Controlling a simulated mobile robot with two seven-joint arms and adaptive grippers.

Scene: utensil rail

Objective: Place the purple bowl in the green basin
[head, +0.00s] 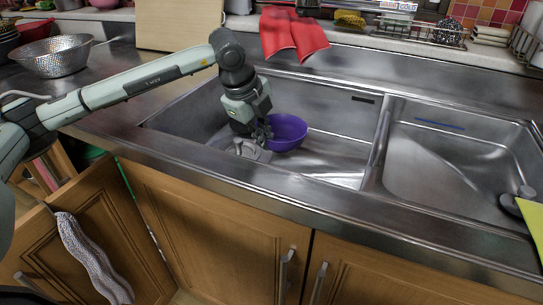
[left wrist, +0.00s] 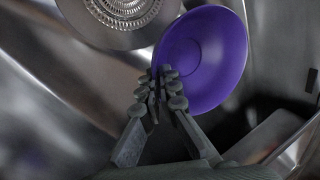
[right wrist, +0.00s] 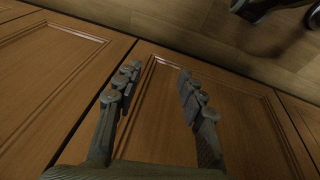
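The purple bowl (head: 289,132) is in the left sink compartment, tilted, with its inside showing. It also shows in the left wrist view (left wrist: 212,58). My left gripper (head: 264,131) is at the bowl's left rim. In the left wrist view its fingers (left wrist: 163,82) are nearly together, with the rim pinched between them. My right gripper (right wrist: 156,82) is open and empty, in front of a wooden cabinet door. A green patch (head: 88,155) shows under the counter at the left, partly hidden; I cannot tell whether it is the green basin.
A round metal drain strainer (left wrist: 122,8) lies beside the bowl. A divider (head: 378,140) separates the empty right compartment. A metal colander (head: 55,56) stands on the left counter. A red cloth (head: 292,35) hangs behind the sink. A cabinet door (head: 95,235) with a towel stands open at left.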

